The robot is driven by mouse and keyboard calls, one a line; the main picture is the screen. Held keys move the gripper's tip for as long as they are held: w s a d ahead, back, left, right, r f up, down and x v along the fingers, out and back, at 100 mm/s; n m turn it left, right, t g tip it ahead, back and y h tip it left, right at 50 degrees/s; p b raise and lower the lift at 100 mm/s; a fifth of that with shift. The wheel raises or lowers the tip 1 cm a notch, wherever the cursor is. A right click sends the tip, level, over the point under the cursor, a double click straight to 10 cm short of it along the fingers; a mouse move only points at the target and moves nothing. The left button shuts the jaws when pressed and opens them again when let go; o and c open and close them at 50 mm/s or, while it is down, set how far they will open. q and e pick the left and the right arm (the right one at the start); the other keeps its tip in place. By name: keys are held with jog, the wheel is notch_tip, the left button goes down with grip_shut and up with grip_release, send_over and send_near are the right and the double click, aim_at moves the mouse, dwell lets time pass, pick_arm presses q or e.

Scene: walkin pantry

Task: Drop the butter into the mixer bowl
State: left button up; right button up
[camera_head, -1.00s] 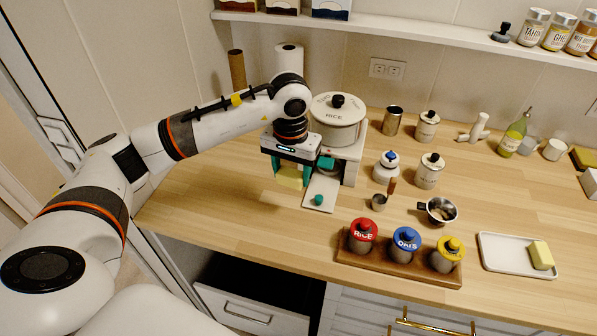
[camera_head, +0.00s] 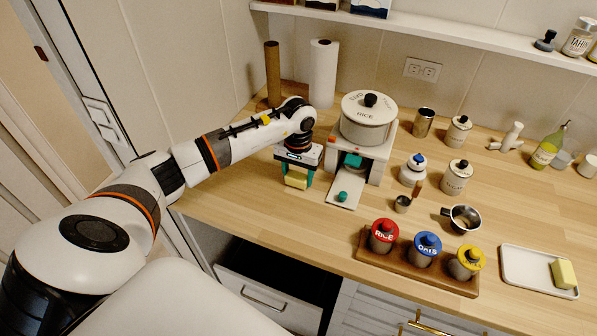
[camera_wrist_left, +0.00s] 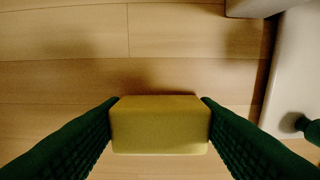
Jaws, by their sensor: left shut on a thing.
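A yellow butter block (camera_head: 296,180) is between the two teal fingers of my left gripper (camera_head: 296,177). The gripper is shut on it, left of the white stand. In the left wrist view the butter (camera_wrist_left: 160,125) is held crosswise between the dark green fingers, with bare wood beneath. A steel cup with a dark handle (camera_head: 463,218) stands right of centre; I cannot tell whether it is the mixer bowl. A second yellow block (camera_head: 564,273) lies on a white tray (camera_head: 525,272) at the right. My right gripper is out of view.
A white stand (camera_head: 377,168) with a teal knob on its front plate bears a pot marked RICE (camera_head: 367,127). A wooden rack (camera_head: 400,266) holds several lidded jars at the front edge. A paper roll (camera_head: 323,75) stands behind my gripper. Bare counter (camera_head: 250,225) lies front left.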

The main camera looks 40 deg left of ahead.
pick_arm(q)
jog(key=shift+f+b, duration=0.35)
jog(key=shift+f, duration=0.1)
jog(key=o, duration=1)
jog(key=shift+r, duration=0.1)
